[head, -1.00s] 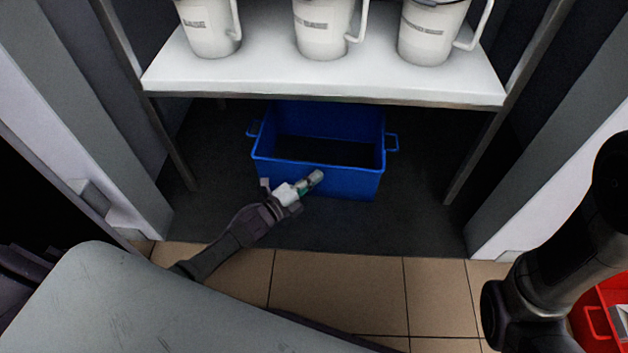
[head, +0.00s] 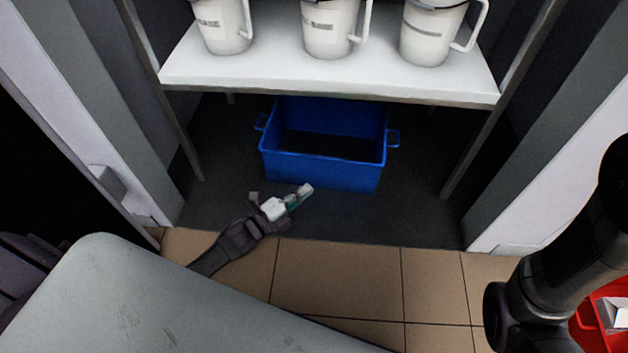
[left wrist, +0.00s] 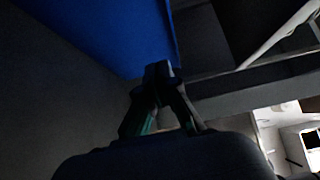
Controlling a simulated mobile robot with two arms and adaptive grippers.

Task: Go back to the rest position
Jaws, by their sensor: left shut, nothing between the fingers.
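My left gripper (head: 300,196) is in front of the blue crate (head: 322,172), low over the dark floor under the shelf. It is shut and empty, apart from the crate in the head view. In the left wrist view its fingertips (left wrist: 158,70) meet, with the blue crate (left wrist: 105,30) beyond them. The crate stands on the floor below the shelf and its visible inside looks dark and empty. My right gripper is not in view; only a dark part of my right arm shows at the right.
A white shelf (head: 330,82) on metal legs carries white jugs (head: 330,30) above the crate. Freezer door frames stand at both sides. A grey flat surface (head: 150,305) fills the lower left. A red crate (head: 590,335) is at the lower right. Tiled floor (head: 360,270) lies between.

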